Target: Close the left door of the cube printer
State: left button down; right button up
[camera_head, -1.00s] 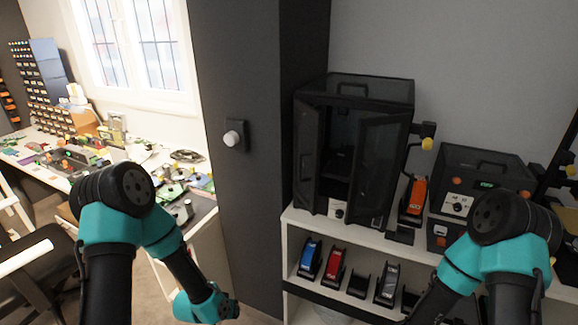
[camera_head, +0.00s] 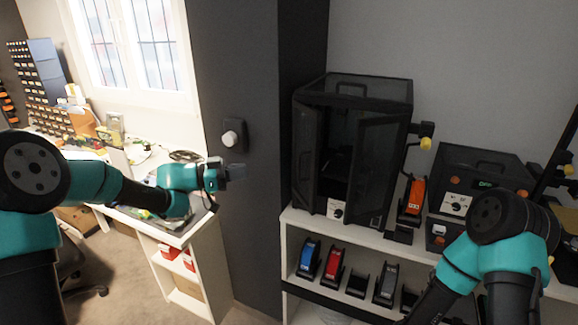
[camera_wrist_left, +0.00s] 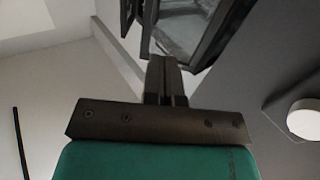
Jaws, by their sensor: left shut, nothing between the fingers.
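The cube printer (camera_head: 365,92) is a black box with see-through panels on a white shelf. Both its doors stand open. The left door (camera_head: 304,160) is swung out at the printer's left side, and the right door (camera_head: 377,165) is swung out toward the front. My left gripper (camera_head: 240,172) is shut and empty, in front of the dark pillar, left of the left door and apart from it. In the left wrist view its shut fingers (camera_wrist_left: 163,75) point up toward dark framed panels. My right arm shows at the lower right, but its gripper is out of frame.
The dark pillar (camera_head: 240,90) with a white knob (camera_head: 232,136) stands left of the printer. The white shelf (camera_head: 345,238) carries spool holders below. An orange spool holder (camera_head: 413,198) and a black control box (camera_head: 480,185) stand at the right.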

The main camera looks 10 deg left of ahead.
pick_arm(q)
jog(key=shift+s+r, duration=0.2)
jog(key=shift+r, duration=0.15)
jog(key=x, duration=1.4)
jog(key=shift+s+d, duration=0.1)
jog(key=shift+d, duration=0.15)
